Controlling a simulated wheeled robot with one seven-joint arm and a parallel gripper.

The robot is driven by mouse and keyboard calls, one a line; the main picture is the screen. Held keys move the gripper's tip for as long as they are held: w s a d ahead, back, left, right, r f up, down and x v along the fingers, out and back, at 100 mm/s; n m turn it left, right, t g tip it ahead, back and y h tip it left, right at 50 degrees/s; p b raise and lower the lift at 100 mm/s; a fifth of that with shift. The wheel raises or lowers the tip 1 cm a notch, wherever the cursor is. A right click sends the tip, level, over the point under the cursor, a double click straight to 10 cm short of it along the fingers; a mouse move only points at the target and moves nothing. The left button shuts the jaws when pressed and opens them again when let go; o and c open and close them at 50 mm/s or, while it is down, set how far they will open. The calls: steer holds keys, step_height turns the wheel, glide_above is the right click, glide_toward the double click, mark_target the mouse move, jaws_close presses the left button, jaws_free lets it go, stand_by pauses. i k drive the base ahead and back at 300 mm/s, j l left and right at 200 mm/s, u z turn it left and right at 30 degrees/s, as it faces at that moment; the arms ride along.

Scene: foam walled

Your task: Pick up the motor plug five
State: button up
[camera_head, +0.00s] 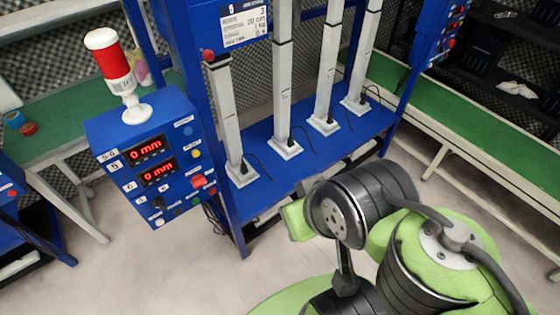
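Several grey upright columns stand on the blue shelf of a blue frame (225,165), each on a white foot. Small black plug-like parts with thin black cables sit at the column feet, at the left column (242,166), the second column (291,142), the third column (329,119) and the right column (362,99). No number shows on them, so I cannot tell which, if any, is motor plug five. My green and dark grey arm fills the lower right, in front of the shelf. Its gripper cannot be made out in this view.
A blue control box (125,165) with red displays, buttons and a red-white beacon (108,55) stands left of the frame. Green-topped tables (480,148) lie right and left behind it. Pale floor (150,270) is open at the lower left.

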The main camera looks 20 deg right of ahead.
mark_target(243, 166)
steer(key=l, duration=0.1)
steer(key=i+l+u, duration=0.2)
steer(key=u, duration=0.25)
steer(key=i+l+u, duration=0.25)
steer(key=u, duration=0.2)
steer(key=i+l+u, duration=0.2)
steer(key=l+u, duration=0.25)
steer(key=i+l+u, duration=0.1)
steer(key=l+u, duration=0.3)
